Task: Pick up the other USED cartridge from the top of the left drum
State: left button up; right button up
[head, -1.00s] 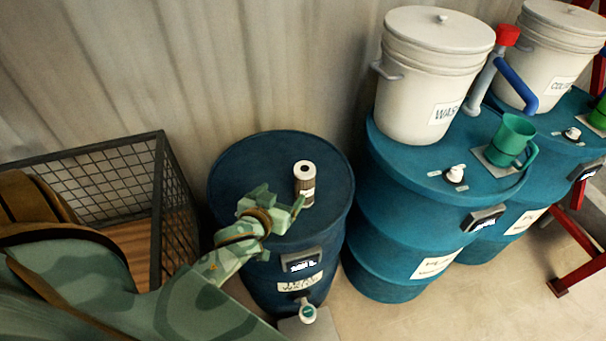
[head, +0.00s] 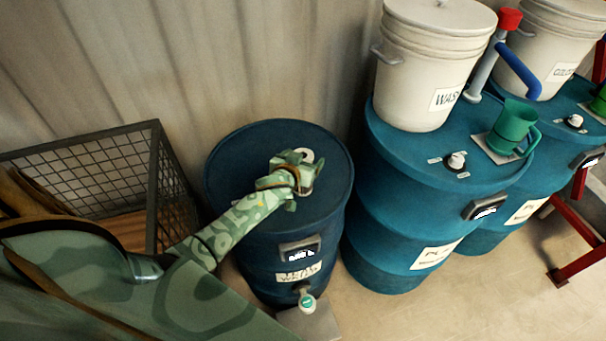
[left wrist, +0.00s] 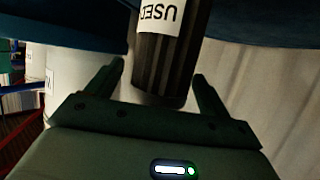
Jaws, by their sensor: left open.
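The USED cartridge (head: 307,156) stands on top of the left drum (head: 235,165), mostly hidden behind my left gripper in the head view; only part of its pale top shows. In the left wrist view the cartridge (left wrist: 165,65) is dark and ribbed, with a white label reading USED upside down. My left gripper (head: 304,176) is over the drum top at the cartridge. In the left wrist view its open fingers (left wrist: 159,72) lie on either side of the cartridge, with a visible gap on both sides. My right gripper is not in view.
A wire-mesh crate (head: 157,180) stands left of the drum. To the right, a teal drum (head: 400,220) bears a white WASH bucket (head: 425,75), a green mug (head: 512,128) and a white tap-like fitting (head: 456,161). The rest of the left drum's top looks clear.

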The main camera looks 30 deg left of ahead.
pick_arm(q)
jog(key=shift+r, duration=0.1)
jog(key=shift+c, duration=1.2)
jog(key=c, duration=1.4)
jog(key=shift+o, duration=0.2)
